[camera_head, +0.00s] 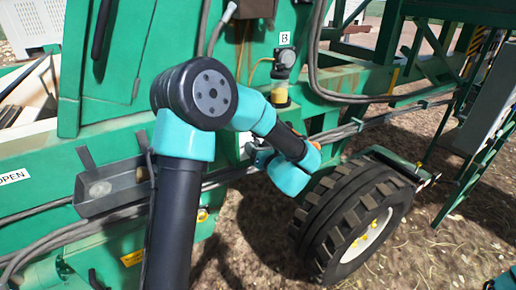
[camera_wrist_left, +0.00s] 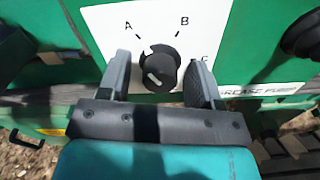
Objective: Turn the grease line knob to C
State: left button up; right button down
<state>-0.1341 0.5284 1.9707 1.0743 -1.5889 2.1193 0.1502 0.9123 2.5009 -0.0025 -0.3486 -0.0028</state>
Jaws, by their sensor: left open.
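The black grease line knob (camera_wrist_left: 157,70) sits on a white panel (camera_wrist_left: 213,25) lettered A, B and C in the left wrist view. A pale mark shows on the lower left of its face; I cannot tell for sure which letter it is set to. The letter C is at the right, partly beside a finger. My left gripper (camera_wrist_left: 160,64) is open, with one finger on each side of the knob and a visible gap to each. In the head view my left arm hides most of the knob panel.
A label reading grease pump (camera_wrist_left: 262,89) is below right of the panel. In the head view, a large tyre (camera_head: 352,215) stands below right of my left wrist. A yellow grease cup (camera_head: 280,92), hoses (camera_head: 345,97) and a metal trough (camera_head: 113,190) are nearby on the green machine.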

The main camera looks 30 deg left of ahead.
pick_arm(q)
jog(key=c, duration=0.9)
jog(key=shift+c, duration=0.2)
